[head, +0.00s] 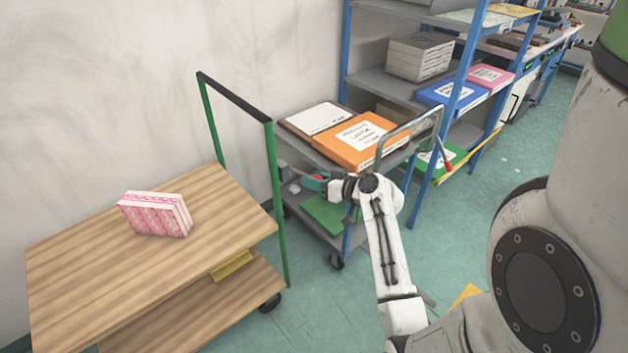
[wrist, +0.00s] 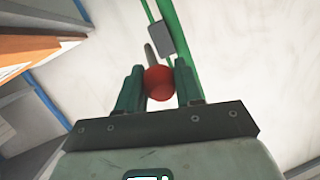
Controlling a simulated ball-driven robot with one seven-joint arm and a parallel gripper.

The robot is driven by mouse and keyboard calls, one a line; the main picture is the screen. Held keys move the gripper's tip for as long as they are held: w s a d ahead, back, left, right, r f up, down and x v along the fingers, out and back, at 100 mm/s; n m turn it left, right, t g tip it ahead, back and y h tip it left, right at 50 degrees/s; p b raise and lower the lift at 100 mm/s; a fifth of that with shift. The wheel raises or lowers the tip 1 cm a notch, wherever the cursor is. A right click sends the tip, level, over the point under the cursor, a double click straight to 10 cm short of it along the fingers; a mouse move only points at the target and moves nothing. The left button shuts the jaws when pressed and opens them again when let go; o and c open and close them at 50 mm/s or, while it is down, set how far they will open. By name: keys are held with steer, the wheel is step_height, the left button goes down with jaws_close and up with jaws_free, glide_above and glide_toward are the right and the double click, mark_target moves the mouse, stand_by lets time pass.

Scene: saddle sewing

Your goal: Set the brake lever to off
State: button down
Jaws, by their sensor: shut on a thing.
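The stem runs up beside a small grey box (wrist: 161,40) on a green post. In the wrist view my gripper (wrist: 158,72) has its two green fingers on either side of the knob, shut on it. In the head view my gripper (head: 318,181) is at the green-posted cart, partly hidden by my arm. A bit of red shows between its fingers there. I see no legible on or off marking.
The wooden cart (head: 95,250) with a green-posted handle carries a pink patterned box (head: 156,214). Behind my arm stands a grey trolley with an orange binder (head: 355,142). Blue-framed shelves (head: 395,85) rise at the back. The wall is close behind the cart; green floor is clear on the right.

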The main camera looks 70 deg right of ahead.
mark_target(301, 172)
steer(key=r+g+p, duration=0.1)
steer(key=p, duration=0.1)
steer(key=w+r+g+y+p, duration=0.1)
steer(key=r+p, duration=0.2)
steer(key=p, duration=0.1)
steer(key=shift+w+d+r+g+y+p, duration=0.2)
steer(key=shift+d+g+y+p, duration=0.1)
steer(key=shift+d+g, duration=0.1)
steer(key=g+p, duration=0.1)
steer(key=w+r+g+y+p, duration=0.1)
steer(key=p, duration=0.1)
steer(key=shift+w+d+r+m, duration=0.2)
steer(key=shift+d+r+m, duration=0.1)
steer(key=shift+d+m, duration=0.1)
steer(key=shift+w+d+r+p, duration=0.25)
steer(key=shift+w+d+r, duration=0.25)
steer(key=shift+w, duration=0.25)
steer(key=shift+w+d+r+p, duration=0.2)
steer(key=shift+w+d+r, duration=0.25)
steer(key=shift+w, duration=0.3)
steer(key=c, duration=1.1)
jaws_free()
steer(key=o, duration=0.3)
steer(key=shift+f, duration=0.15)
steer(key=shift+o, duration=0.2)
steer(key=shift+s, duration=0.1)
steer(key=v, duration=1)
steer(key=shift+s+r+b, duration=0.25)
steer(key=shift+b, duration=0.2)
